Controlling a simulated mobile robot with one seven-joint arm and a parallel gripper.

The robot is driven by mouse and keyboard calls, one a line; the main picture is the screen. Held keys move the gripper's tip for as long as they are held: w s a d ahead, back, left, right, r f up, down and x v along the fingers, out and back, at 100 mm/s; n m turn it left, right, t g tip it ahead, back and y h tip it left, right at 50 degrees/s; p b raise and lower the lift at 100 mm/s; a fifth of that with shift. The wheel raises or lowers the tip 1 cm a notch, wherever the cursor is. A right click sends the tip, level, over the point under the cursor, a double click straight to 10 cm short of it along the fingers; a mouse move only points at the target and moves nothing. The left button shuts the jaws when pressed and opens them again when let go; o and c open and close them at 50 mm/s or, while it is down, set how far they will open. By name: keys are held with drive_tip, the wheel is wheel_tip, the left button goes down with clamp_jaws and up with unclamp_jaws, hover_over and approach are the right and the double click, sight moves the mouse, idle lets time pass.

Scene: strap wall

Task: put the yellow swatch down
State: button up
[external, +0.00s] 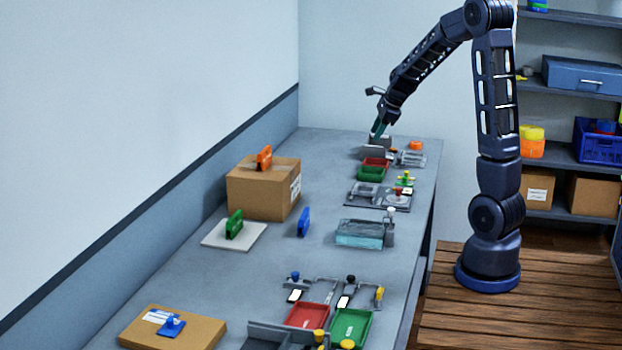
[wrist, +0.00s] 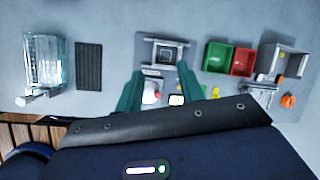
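My gripper (external: 378,131) is at the far end of the bench in the external view, its teal fingers pointing down. In the wrist view my gripper (wrist: 160,80) has its two teal fingers wide apart, with no object visibly clamped between them. I cannot make out a yellow swatch for certain in either view. Small yellow pieces (wrist: 215,92) show just right of the fingers in the wrist view, partly hidden by my gripper body. A grey fixture plate (wrist: 144,45) with a square frame (wrist: 164,46) lies beyond the fingertips.
Green (wrist: 217,56) and red (wrist: 243,62) trays lie right of the fixture. A clear box (external: 358,234) stands nearer along the bench. A cardboard box (external: 262,192) carries an orange clip (external: 264,158); green (external: 234,225) and blue (external: 303,222) clips stand nearby.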

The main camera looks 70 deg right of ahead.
drive_tip(key=s+a+r+n+y, duration=0.1)
drive_tip(key=a+r+n, duration=0.3)
drive_tip(key=a+n, duration=0.55)
drive_tip(key=s+a+r+n+y, duration=0.1)
drive_tip(key=a+r+n, duration=0.35)
drive_tip(key=a, duration=1.05)
drive_tip(key=s+a+r+n+h, duration=0.1)
drive_tip(key=s+a+n, duration=1.4)
drive_tip(key=a+n, duration=0.1)
drive_tip(key=shift+s+r+n, duration=0.15)
drive_tip(key=shift+s+n, duration=0.2)
drive_tip(key=shift+n, duration=0.45)
